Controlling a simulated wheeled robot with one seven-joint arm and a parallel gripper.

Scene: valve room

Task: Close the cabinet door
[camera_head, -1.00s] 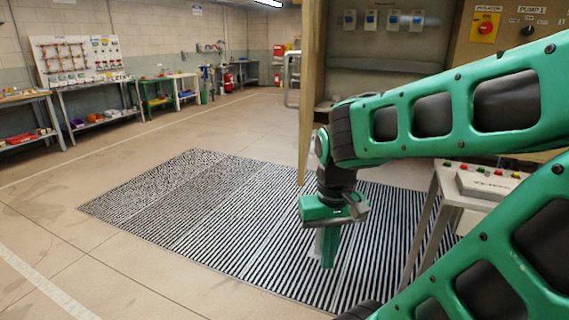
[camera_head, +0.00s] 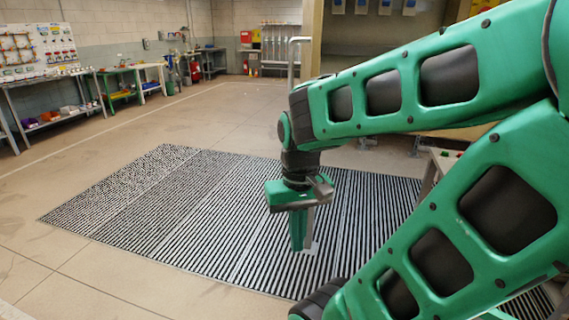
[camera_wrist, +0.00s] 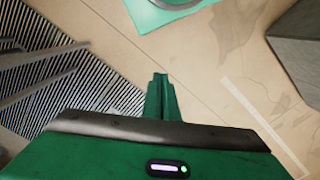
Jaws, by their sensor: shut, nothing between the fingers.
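The wooden cabinet (camera_head: 312,45) stands at the top middle in the head view. Its front is open and its grey interior (camera_head: 372,50) shows several blue switch units. A narrow tan upright edge bounds the opening on the left; I cannot tell whether it is the door seen edge-on or the cabinet's side. My arm hides the cabinet's right part. My gripper (camera_head: 302,238) points down above the striped mat, shut and empty, in front of the cabinet and apart from it. In the wrist view my gripper (camera_wrist: 160,92) shows closed fingers over the floor, with no door visible.
The striped mat (camera_head: 200,205) lies flat on the floor. Workbenches (camera_head: 65,105) line the left wall. A metal rail (camera_head: 296,60) stands left of the cabinet. Open floor lies left of the mat.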

